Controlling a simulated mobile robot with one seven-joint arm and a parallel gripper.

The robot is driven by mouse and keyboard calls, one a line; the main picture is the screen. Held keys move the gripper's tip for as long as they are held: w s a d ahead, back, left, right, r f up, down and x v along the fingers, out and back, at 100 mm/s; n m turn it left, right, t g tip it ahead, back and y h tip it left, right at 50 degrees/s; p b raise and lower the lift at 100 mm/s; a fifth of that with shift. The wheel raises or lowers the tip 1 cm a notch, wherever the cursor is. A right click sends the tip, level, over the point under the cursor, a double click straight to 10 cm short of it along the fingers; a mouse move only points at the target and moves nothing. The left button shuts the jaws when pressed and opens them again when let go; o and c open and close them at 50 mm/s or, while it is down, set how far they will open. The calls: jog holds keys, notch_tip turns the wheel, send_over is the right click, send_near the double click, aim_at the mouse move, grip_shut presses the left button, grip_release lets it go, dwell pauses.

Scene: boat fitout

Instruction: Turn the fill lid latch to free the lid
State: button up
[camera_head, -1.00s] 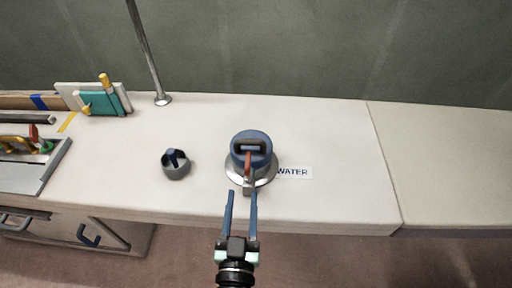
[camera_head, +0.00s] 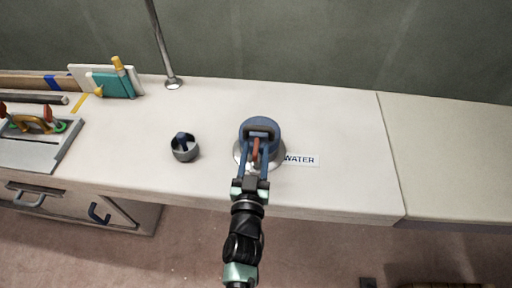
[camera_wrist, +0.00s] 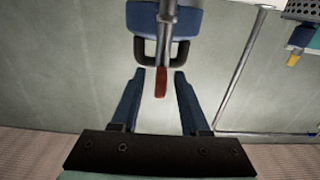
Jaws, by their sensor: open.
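The blue fill lid (camera_head: 259,126) with its dark handle sits on a round metal flange (camera_head: 240,154) on the white counter. It also shows at the top of the wrist view (camera_wrist: 150,18). The latch is a lever with a red-brown tip (camera_head: 255,148) at the lid's near side. In the wrist view the red tip (camera_wrist: 161,84) lies between my fingertips. My gripper (camera_head: 254,158) is open, its two blue fingers on either side of the latch. In the wrist view (camera_wrist: 158,78) gaps show between the fingers and the latch tip.
A "WATER" label (camera_head: 302,160) lies right of the lid. A dark grey cup with a blue item (camera_head: 185,147) stands left. A metal pole (camera_head: 166,50) rises behind it. A tool tray (camera_head: 38,145) is at the far left. The counter right of the label is clear.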

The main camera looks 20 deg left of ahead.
jog(key=shift+w+a, duration=0.25)
jog(key=shift+w, duration=0.45)
jog(key=shift+c, duration=0.3)
grip_shut()
